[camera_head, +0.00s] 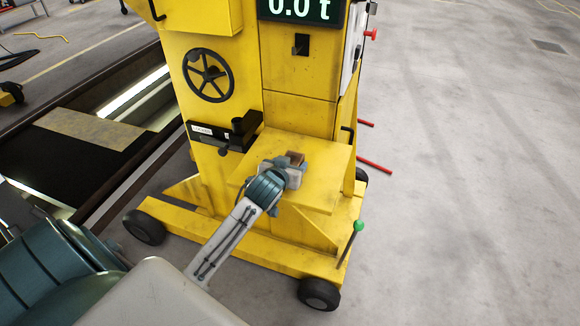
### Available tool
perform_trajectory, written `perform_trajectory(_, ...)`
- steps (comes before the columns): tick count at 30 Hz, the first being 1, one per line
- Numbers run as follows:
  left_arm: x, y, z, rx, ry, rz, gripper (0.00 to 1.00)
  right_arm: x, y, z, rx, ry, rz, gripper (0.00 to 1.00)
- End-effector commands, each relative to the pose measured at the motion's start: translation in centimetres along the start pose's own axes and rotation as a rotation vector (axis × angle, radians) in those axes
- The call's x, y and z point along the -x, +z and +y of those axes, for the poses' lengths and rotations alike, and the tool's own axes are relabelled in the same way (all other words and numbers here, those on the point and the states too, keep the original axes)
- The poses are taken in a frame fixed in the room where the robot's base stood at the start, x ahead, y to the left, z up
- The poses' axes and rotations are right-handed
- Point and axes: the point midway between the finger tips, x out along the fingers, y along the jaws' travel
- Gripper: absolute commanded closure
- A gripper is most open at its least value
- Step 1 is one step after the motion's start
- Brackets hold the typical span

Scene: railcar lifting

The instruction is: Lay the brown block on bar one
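The brown block (296,157) shows as a small brown patch at the tip of my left gripper (292,168), above the yellow shelf (325,160) of the yellow lifting machine. The gripper hides most of the block. I cannot tell whether the fingers are closed on it or whether it rests on the shelf. A black bar (215,133) with a white label sticks out of the machine left of the shelf; the label is too small to read, so I cannot tell if it is bar one. My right gripper is not in view.
The machine (300,110) has a black handwheel (208,76), a display (302,9) reading 0.0 t, and a green-knobbed lever (358,228) at the front right. Red rods (375,166) stick out at the right. A pit (75,165) lies left; the floor at right is clear.

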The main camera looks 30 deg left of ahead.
Motion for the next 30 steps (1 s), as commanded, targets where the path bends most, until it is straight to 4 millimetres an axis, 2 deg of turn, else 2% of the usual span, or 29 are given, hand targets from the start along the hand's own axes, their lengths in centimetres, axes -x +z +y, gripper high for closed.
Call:
perform_trajectory(1, 0.0, 0.0, 0.0, 0.000, 0.000, 0.000, 0.50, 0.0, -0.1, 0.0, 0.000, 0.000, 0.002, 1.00)
perform_trajectory(6, 0.0, 0.0, 0.0, 0.000, 0.000, 0.001, 0.80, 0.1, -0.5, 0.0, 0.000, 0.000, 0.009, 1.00)
perform_trajectory(16, 0.2, -0.4, 0.0, 0.000, 0.001, 0.003, 0.80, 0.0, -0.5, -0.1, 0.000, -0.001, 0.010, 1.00)
perform_trajectory(23, 1.0, -2.5, 0.0, -0.001, 0.000, 0.005, 0.80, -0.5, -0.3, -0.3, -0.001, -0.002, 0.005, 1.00)
perform_trajectory(25, 1.4, -3.6, 0.0, -0.001, 0.000, 0.007, 0.80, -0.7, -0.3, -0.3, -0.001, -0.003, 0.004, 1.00)
perform_trajectory(30, 4.8, -1.9, 1.3, 0.004, 0.003, 0.000, 0.80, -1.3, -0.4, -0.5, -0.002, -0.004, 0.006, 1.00)
